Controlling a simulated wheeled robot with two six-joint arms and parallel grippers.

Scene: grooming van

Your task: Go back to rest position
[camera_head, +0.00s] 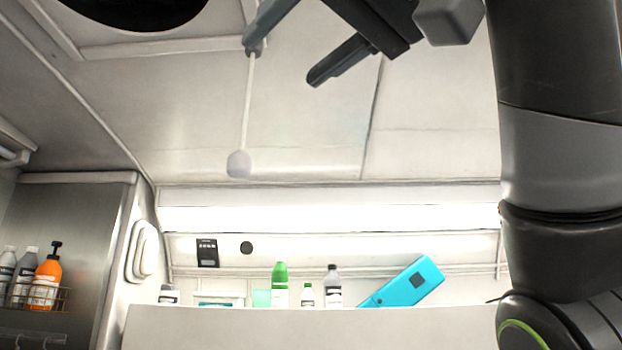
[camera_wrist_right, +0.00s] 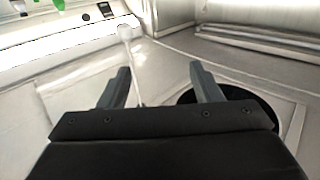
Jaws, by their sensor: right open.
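My right gripper (camera_head: 285,62) is raised high near the ceiling in the head view, at the top middle. Its two fingers are spread apart with nothing between them. In the right wrist view the open fingers (camera_wrist_right: 163,88) also show empty. A thin pull cord with a pale knob (camera_head: 238,164) hangs from the ceiling beside the left fingertip in the head view. The cord's knob (camera_wrist_right: 126,32) shows beyond the fingers in the right wrist view. I cannot tell whether the finger touches the cord. My left gripper is in neither view.
A white shelf edge (camera_head: 310,328) holds several bottles, including a green bottle (camera_head: 280,284), and a tilted turquoise box (camera_head: 405,286). An orange pump bottle (camera_head: 46,281) stands in a rack at the left. A round dark opening (camera_head: 135,10) is in the ceiling.

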